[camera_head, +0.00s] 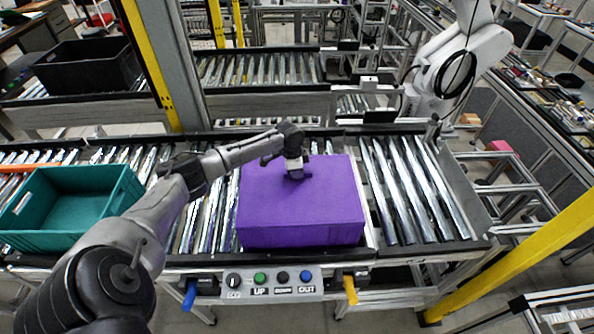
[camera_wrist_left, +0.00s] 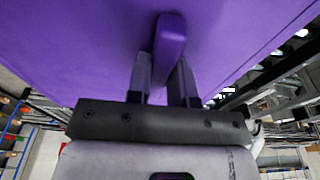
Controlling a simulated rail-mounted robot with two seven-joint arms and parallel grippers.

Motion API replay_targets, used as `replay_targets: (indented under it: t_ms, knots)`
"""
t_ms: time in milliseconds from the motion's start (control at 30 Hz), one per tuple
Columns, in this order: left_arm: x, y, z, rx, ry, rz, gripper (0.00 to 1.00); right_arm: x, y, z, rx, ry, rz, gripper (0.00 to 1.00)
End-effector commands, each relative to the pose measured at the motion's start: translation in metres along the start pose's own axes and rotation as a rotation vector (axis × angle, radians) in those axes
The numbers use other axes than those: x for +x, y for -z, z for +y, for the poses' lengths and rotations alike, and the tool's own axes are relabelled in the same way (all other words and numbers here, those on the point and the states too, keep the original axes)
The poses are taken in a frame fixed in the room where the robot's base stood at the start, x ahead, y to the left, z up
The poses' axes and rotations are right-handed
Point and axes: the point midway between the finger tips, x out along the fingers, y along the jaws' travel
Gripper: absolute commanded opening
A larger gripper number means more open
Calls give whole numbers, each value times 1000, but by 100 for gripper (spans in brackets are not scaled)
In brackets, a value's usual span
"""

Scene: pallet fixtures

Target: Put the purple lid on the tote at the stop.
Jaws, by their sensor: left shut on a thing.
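The purple lid (camera_head: 300,200) is in the middle of the roller conveyor in the head view, broad and level-looking, with a tall purple front face. My left gripper (camera_head: 297,172) is above the middle of its top. In the left wrist view, the fingers (camera_wrist_left: 166,68) are shut on the upright purple handle (camera_wrist_left: 170,38) of the lid (camera_wrist_left: 90,45). No separate tote shows under the lid; I cannot tell whether the lid rests on one or is held just above it. My right gripper is not in view.
An open teal tote (camera_head: 65,207) stands on the rollers at the left, partly behind my left arm. Bare rollers (camera_head: 412,190) lie right of the lid. A button panel (camera_head: 272,284) is at the front edge. A black crate (camera_head: 88,65) is at the back left; a white robot arm (camera_head: 455,65) stands at the back right.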

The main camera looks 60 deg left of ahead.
Motion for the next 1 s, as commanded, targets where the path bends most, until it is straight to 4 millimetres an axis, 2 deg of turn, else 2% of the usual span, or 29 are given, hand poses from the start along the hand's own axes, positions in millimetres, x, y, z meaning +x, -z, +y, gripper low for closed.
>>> replay_targets:
  t_ms: [200,233,533,800,1000]
  knots:
    - [0,0,0,0,1,1,0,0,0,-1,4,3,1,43]
    - [0,0,0,0,1,1,23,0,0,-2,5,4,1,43]
    - [0,0,0,0,1,1,51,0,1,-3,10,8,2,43]
    - [-1,0,0,1,0,0,51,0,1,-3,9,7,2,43]
    - [-25,0,-1,2,4,1,51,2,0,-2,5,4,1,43]
